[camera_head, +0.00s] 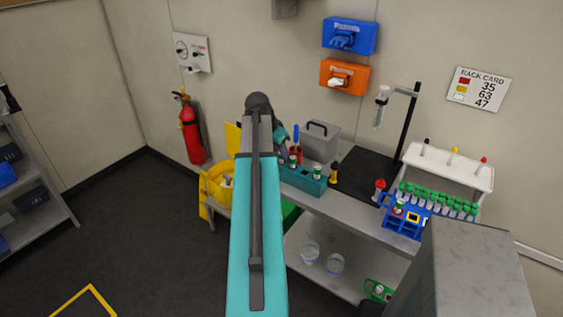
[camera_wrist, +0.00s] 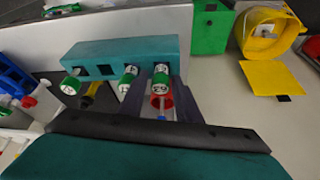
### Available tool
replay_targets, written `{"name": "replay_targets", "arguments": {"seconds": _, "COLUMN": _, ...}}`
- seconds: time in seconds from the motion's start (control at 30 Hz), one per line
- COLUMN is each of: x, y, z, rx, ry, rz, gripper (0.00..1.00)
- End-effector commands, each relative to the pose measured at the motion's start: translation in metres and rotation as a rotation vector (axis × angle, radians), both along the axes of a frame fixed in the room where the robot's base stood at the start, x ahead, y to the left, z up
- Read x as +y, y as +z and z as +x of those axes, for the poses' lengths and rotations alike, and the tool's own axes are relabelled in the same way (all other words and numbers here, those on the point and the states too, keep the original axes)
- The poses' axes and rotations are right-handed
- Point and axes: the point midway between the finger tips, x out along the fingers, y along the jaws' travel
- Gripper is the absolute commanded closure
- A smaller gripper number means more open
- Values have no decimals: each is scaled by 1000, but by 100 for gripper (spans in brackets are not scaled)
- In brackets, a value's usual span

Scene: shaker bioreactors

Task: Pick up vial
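A teal rack (camera_wrist: 100,52) stands on the bench; it also shows in the head view (camera_head: 303,180). In the wrist view several vials with green and white tops show at it: one at the left (camera_wrist: 70,86), one in the middle (camera_wrist: 128,80) and one at the right marked 63 (camera_wrist: 160,84). My gripper (camera_wrist: 160,80) reaches toward the rack with its dark fingers apart, on either side of the vial marked 63. I see no clear contact. In the head view my arm hides much of the gripper (camera_head: 281,143).
A red cup (camera_wrist: 163,101) with a blue item is close beside the fingers.

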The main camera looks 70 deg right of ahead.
Motion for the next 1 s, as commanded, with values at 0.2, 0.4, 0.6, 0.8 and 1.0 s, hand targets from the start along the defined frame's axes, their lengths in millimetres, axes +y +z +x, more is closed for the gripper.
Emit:
{"name": "replay_targets", "arguments": {"seconds": 0.2, "x": -1, "y": -3, "z": 0, "rx": 0, "ry": 0, "rz": 0, "gripper": 69}}
{"name": "replay_targets", "arguments": {"seconds": 0.4, "x": -1, "y": -3, "z": 0, "rx": 0, "ry": 0, "rz": 0, "gripper": 69}}
{"name": "replay_targets", "arguments": {"seconds": 0.6, "x": -1, "y": -2, "z": 0, "rx": 0, "ry": 0, "rz": 0, "gripper": 69}}
{"name": "replay_targets", "arguments": {"seconds": 0.8, "x": -1, "y": -2, "z": 0, "rx": 0, "ry": 0, "rz": 0, "gripper": 100}}
{"name": "replay_targets", "arguments": {"seconds": 1.0, "x": -1, "y": -2, "z": 0, "rx": 0, "ry": 0, "rz": 0, "gripper": 100}}
